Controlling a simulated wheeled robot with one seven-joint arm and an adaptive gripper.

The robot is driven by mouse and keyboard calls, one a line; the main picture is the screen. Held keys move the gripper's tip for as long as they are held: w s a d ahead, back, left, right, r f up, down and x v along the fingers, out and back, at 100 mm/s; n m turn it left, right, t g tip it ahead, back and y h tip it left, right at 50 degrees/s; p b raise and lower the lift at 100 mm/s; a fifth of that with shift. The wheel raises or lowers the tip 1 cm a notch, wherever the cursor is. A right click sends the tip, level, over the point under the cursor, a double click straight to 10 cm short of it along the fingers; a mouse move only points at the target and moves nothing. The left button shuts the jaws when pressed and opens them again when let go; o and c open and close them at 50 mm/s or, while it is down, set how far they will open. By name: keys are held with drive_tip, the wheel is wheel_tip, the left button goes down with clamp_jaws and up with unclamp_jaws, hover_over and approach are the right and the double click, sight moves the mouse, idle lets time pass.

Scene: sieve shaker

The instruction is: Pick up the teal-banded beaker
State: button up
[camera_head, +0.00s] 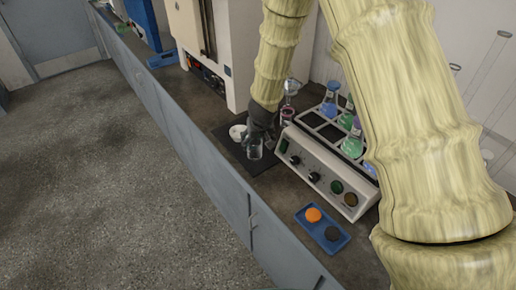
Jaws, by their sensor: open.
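A small clear beaker (255,153) stands on a dark mat (263,168) near the front edge of the bench. A teal band on it cannot be made out at this size. My gripper (260,141) points down right at the beaker, with its dark fingers overlapping the beaker's upper part in the picture. The gripper is open. Whether the fingers touch the glass or stand around it cannot be told, as the gripper hides the rim.
A shaker unit (325,177) with knobs and coloured flasks stands close on the right. A white round object (237,132) sits left of the gripper. A pinkish vessel (287,115) stands behind. A large white machine (219,45) stands farther back.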

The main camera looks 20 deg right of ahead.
drive_tip(key=shift+w+a+f, duration=0.3)
drive_tip(key=shift+a+f, duration=0.05)
drive_tip(key=shift+f, duration=0.15)
drive_tip(key=shift+w+d+f+p, duration=0.15)
drive_tip(key=shift+w+f+p, duration=0.1)
drive_tip(key=shift+f+p, duration=0.15)
drive_tip(key=x, duration=0.2)
drive_tip(key=shift+w+a+f+p, duration=0.25)
drive_tip(key=shift+w+f+p, duration=0.05)
drive_tip(key=shift+f+p, duration=0.05)
drive_tip(key=shift+w+f, duration=0.3)
drive_tip(key=shift+f, duration=0.35)
drive_tip(key=c, duration=1.1)
